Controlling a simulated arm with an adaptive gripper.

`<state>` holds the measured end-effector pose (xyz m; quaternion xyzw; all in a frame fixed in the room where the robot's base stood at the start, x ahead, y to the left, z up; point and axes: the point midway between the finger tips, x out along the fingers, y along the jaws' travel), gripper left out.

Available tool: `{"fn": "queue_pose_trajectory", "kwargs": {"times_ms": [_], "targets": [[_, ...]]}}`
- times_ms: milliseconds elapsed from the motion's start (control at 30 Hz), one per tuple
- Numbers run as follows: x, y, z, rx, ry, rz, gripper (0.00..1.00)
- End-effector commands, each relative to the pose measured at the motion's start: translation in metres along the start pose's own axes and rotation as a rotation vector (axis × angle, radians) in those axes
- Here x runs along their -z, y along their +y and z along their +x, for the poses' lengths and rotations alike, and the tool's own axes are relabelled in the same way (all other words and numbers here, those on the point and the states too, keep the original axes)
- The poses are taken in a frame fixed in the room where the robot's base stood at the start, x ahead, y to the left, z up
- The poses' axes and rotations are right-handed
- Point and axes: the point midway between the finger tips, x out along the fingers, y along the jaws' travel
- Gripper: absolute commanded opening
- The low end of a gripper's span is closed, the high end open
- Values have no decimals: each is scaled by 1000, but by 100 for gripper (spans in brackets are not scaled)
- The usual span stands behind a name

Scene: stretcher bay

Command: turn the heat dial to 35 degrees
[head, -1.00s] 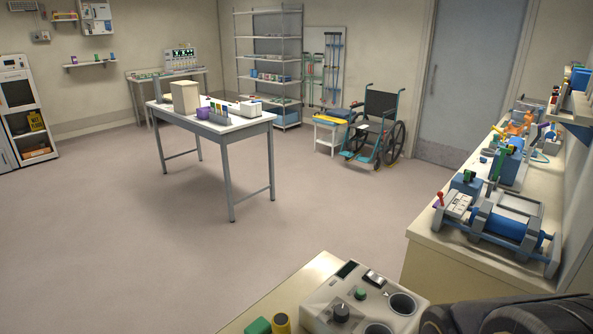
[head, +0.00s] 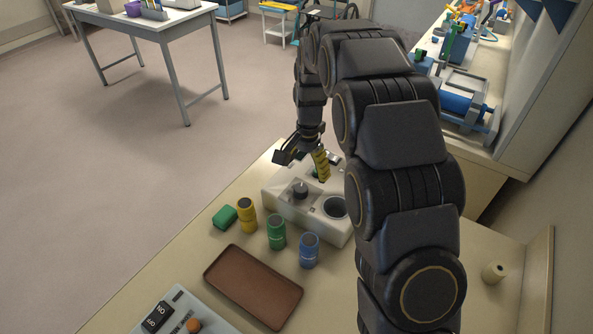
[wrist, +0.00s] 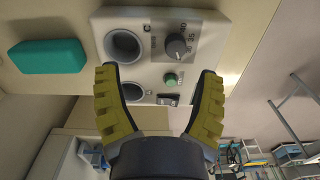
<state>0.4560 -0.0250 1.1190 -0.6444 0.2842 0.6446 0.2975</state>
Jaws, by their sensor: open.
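A pale control unit (head: 275,190) stands on the table in the head view. Its heat dial (head: 300,188) is a dark round knob on the top face. In the wrist view the dial (wrist: 178,47) has number marks beside it, 35 among them; I cannot read its pointer setting surely. My gripper (wrist: 157,72) is open and empty, its yellow ribbed fingers spread above the panel. The dial lies apart from the fingers, beyond the tips and nearer the right one. In the head view my gripper (head: 310,163) is just behind the dial, partly hidden by its wrist.
The unit also has round wells (wrist: 123,45), a green button (wrist: 171,79) and a rocker switch (wrist: 168,100). A green block (head: 225,217), yellow (head: 246,215), green (head: 276,232) and blue (head: 309,250) canisters and a brown tray (head: 253,288) are nearby. Another switch box (head: 175,315) sits front left.

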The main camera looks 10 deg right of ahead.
Motion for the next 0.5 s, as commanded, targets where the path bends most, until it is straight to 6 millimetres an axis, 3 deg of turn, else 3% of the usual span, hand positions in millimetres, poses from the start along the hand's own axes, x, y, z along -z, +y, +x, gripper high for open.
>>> {"fn": "queue_pose_trajectory", "kwargs": {"times_ms": [67,200,500], "targets": [[14,-11,21,6,1,54,69],[28,-24,39,22,9,116,69],[31,-27,59,25,10,136,69]]}}
